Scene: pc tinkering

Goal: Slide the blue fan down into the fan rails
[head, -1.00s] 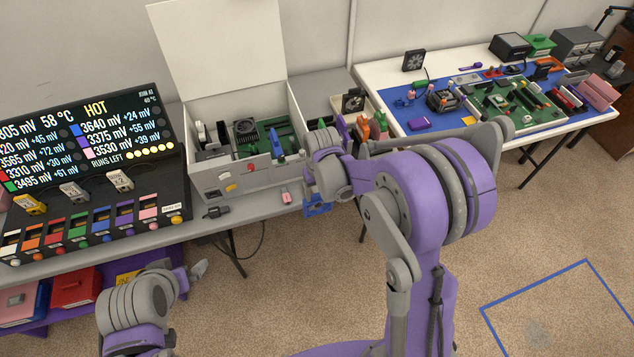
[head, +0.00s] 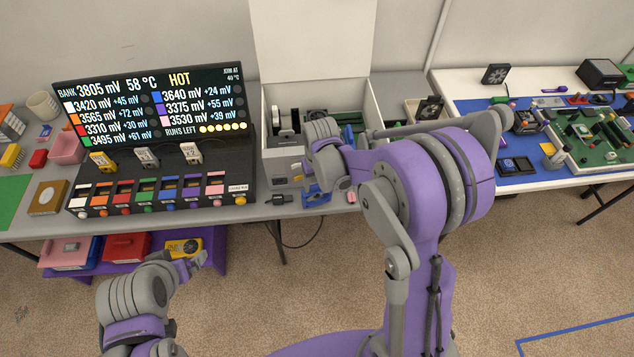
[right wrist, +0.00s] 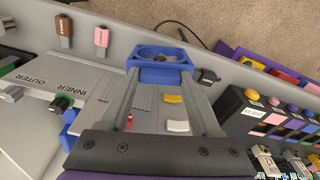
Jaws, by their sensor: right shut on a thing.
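The blue fan (head: 316,195) is held by my right gripper (head: 312,178), low before the front of the open grey computer case (head: 283,172). In the right wrist view the fan (right wrist: 158,72) sits between the fingertips (right wrist: 160,75), its round opening showing. The case's front panel (right wrist: 150,110) lies beyond the fingers. The fan rails cannot be made out; my right arm hides part of the case. My left gripper (head: 192,263) is low at the left, in front of the table and apart from the case; its jaw opening is unclear.
The display and coloured-slot unit (head: 160,140) stands left of the case. A dark small block (head: 279,199) with a cable lies at the table's front edge. The case lid (head: 315,40) stands raised behind. A second table (head: 590,183) with a blue mat is at right.

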